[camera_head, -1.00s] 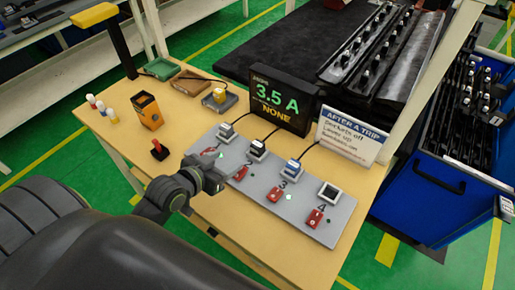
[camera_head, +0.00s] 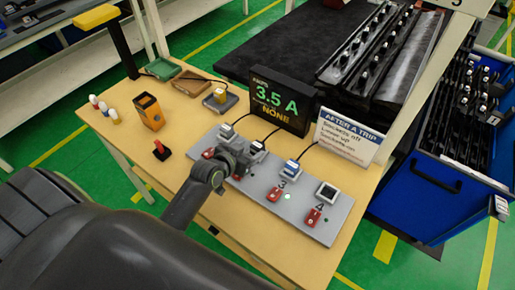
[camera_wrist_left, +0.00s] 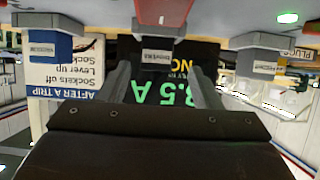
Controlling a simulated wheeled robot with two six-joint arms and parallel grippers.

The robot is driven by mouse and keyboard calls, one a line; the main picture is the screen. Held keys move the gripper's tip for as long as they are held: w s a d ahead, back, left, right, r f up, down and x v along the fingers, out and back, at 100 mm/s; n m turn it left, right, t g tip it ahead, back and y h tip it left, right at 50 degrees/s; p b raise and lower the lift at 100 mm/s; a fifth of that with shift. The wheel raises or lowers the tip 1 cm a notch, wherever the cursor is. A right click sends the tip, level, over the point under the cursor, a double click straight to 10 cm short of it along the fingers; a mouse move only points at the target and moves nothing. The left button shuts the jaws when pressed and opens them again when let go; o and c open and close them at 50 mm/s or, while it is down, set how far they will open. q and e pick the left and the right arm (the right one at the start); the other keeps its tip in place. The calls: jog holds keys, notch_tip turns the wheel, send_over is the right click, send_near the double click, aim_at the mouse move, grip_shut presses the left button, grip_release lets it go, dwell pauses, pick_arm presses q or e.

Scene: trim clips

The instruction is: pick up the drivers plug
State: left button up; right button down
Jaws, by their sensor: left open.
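A dark plug (camera_wrist_left: 157,45) with a small white label that seems to read "Drivers" is in the middle of the left wrist view, which is upside down. In the head view it is the plug (camera_head: 257,147) at socket 2 of the grey socket panel (camera_head: 330,232). My left gripper (camera_head: 240,157) is beside it, low over the panel. In the left wrist view the open fingers (camera_wrist_left: 160,75) point toward the plug, one on either side of its line. I cannot tell whether they touch it. My right gripper is not in view.
A white-grey plug (camera_head: 226,131) and a blue-white plug (camera_head: 291,168) flank it, with cords behind. A display (camera_head: 281,100) reading 3.5 A and an "AFTER A TRIP" sign (camera_head: 347,136) stand behind. Red levers (camera_head: 275,194) line the panel front. An orange box (camera_head: 149,111) stands left.

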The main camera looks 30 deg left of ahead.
aim_at(254, 149)
pick_arm(q)
jog(key=shift+p+x, duration=0.7)
jog(key=shift+x, duration=1.7)
jog(key=shift+s+d+f, duration=0.1)
jog(key=shift+d+f, duration=0.05)
jog(key=shift+d, duration=0.05)
jog(key=c, duration=1.1)
